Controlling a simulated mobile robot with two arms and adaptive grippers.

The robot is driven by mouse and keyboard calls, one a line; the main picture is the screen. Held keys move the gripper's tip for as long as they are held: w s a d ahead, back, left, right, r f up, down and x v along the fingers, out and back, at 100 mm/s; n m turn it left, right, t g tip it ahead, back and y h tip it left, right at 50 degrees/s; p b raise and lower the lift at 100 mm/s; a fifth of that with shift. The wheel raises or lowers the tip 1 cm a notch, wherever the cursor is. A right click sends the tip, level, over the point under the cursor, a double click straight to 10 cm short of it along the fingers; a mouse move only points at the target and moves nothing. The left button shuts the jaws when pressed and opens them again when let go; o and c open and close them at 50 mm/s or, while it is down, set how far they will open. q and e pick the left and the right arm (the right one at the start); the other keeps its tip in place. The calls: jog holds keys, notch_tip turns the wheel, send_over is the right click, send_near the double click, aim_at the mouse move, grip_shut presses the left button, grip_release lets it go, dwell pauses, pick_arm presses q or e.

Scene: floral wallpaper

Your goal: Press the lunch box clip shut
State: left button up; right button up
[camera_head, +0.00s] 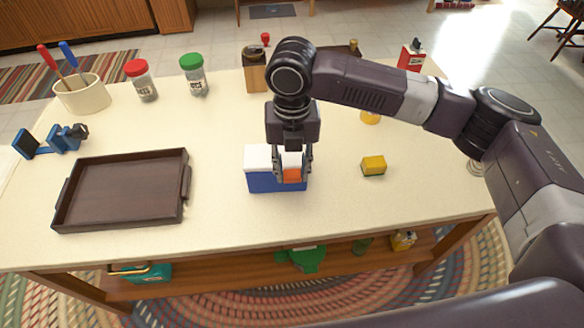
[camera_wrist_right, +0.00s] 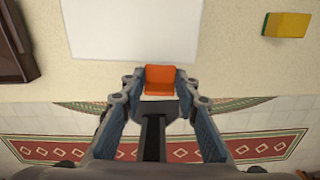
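The lunch box (camera_head: 262,182) is blue with a white lid (camera_head: 257,155) and stands near the middle of the table. Its white top also shows in the right wrist view (camera_wrist_right: 130,30). An orange clip (camera_head: 292,175) is on its front side; in the right wrist view the clip (camera_wrist_right: 160,77) sticks out past the lid's edge. I cannot tell whether it is latched. My right gripper (camera_head: 292,178) points down at the box front, its open fingers on either side of the clip. In the wrist view, the fingertips (camera_wrist_right: 160,88) look apart from it. My left gripper is out of view.
A dark brown tray (camera_head: 122,222) lies left of the box. A small yellow-and-green block (camera_head: 373,166) lies to the right. Two jars, red-lidded (camera_head: 146,90) and green-lidded (camera_head: 198,85), and a utensil crock (camera_head: 84,97) stand behind. The table around the box is clear.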

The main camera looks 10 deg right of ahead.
jog(key=c, duration=0.5)
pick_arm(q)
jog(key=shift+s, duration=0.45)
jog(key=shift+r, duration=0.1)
pick_arm(e)
jog(key=shift+s+t+p, duration=0.25)
jog(key=shift+t+p, duration=0.45)
jog(key=shift+t, duration=0.2)
jog(key=shift+s+f+t, duration=0.15)
jog(key=shift+f+t, duration=0.1)
jog(key=shift+t, duration=0.45)
jog(key=shift+s+f+t, duration=0.1)
jog(key=shift+f+t, duration=0.15)
jog(key=shift+t, duration=0.45)
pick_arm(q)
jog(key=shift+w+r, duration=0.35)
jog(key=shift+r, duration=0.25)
pick_arm(e)
jog(key=shift+f+t+h, duration=0.25)
jog(key=shift+t+h, duration=0.05)
jog(key=shift+t, duration=0.8)
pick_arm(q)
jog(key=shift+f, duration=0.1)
pick_arm(e)
jog(key=o, duration=1.2)
jog(key=shift+c, duration=0.2)
